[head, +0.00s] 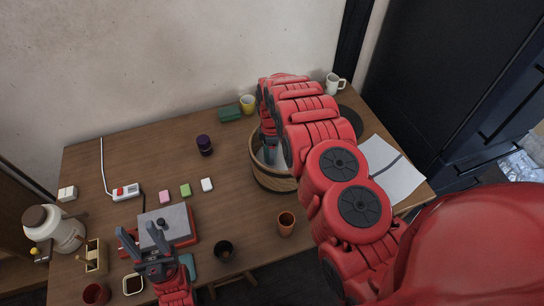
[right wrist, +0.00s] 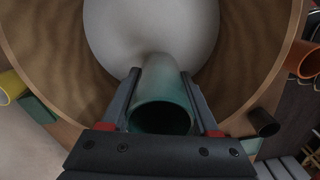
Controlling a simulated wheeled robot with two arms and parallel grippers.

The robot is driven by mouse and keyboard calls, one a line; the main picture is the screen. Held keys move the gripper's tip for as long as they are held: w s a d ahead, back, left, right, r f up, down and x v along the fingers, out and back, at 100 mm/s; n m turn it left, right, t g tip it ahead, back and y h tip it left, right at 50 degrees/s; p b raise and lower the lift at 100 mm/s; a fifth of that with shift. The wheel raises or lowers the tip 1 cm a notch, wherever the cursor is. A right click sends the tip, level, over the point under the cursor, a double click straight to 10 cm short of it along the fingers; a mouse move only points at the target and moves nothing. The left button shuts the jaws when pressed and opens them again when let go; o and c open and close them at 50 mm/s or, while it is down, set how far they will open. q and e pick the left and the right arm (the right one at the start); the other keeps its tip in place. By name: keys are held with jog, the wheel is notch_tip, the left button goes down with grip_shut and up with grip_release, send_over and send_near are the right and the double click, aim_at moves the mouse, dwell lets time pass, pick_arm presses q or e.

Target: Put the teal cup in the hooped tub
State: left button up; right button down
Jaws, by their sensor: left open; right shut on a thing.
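The hooped tub (head: 272,180) is a round wooden tub standing on the table in the head view, partly hidden by my right arm. Its wooden inner wall (right wrist: 245,85) surrounds a pale round surface in the right wrist view. My right gripper (right wrist: 162,88) is shut on the teal cup (right wrist: 160,85), whose dark open mouth faces the wrist camera. The cup is over or inside the tub; whether it touches the bottom I cannot tell. My left gripper (head: 141,240) is open and empty at the front left, above a grey-topped red box (head: 178,222).
An orange cup (head: 286,224) and a black cup (head: 223,250) stand in front of the tub. A yellow mug (head: 247,104), a green box (head: 230,113) and a purple jar (head: 204,145) stand behind and left. Paper (head: 398,175) lies to the right.

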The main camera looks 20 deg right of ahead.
jog(key=shift+f+p, duration=0.5)
jog(key=shift+f, duration=1.5)
jog(key=shift+f, duration=0.15)
jog(key=shift+c, duration=0.7)
grip_release()
